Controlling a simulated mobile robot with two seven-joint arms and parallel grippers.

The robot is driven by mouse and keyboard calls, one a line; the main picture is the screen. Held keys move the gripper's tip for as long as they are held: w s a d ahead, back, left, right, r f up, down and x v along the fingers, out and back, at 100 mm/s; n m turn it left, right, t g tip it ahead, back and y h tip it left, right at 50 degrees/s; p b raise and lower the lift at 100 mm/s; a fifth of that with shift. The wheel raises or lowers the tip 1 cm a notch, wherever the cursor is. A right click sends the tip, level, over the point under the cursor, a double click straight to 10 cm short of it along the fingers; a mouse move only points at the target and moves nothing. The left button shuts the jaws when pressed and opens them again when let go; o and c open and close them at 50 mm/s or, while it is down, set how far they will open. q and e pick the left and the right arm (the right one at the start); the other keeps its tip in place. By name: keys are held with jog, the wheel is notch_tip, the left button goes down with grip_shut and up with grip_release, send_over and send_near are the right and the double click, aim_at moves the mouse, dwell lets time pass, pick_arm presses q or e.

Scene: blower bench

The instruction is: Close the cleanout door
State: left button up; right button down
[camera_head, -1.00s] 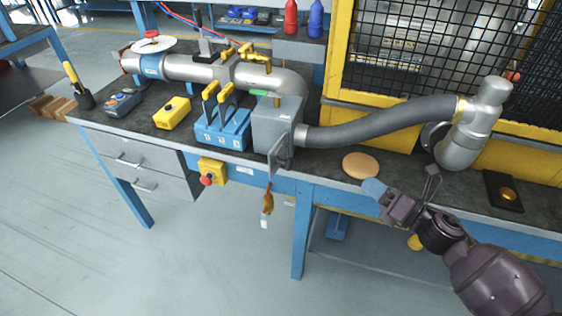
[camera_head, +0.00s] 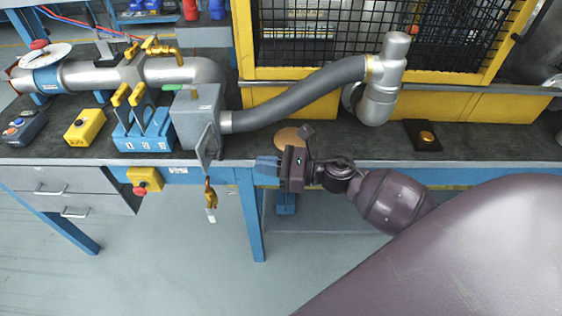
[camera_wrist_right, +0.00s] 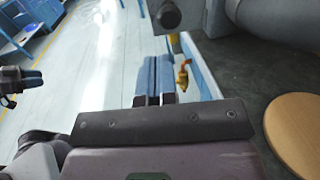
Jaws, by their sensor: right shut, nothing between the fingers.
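The grey cleanout box (camera_head: 196,115) stands at the bench's front edge. Its cleanout door (camera_head: 207,147) is a grey plate standing out from the front of the box, so it looks open. My right gripper (camera_head: 267,166) has blue fingertips and is shut and empty. It is to the right of the door, apart from it, by the bench's front edge. In the right wrist view the shut fingers (camera_wrist_right: 155,78) point toward a grey part with a round dark knob (camera_wrist_right: 168,16), which may be on the door. My left gripper is not in the head view.
A grey hose (camera_head: 300,97) runs right from the box. A round wooden disc (camera_head: 290,136) lies behind my right gripper. Floor in front is clear.

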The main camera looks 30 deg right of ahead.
aim_at(222, 161)
jog(key=x, duration=0.5)
jog(key=shift+w+a, duration=0.25)
jog(key=shift+w, duration=0.05)
jog(key=shift+x, duration=0.85)
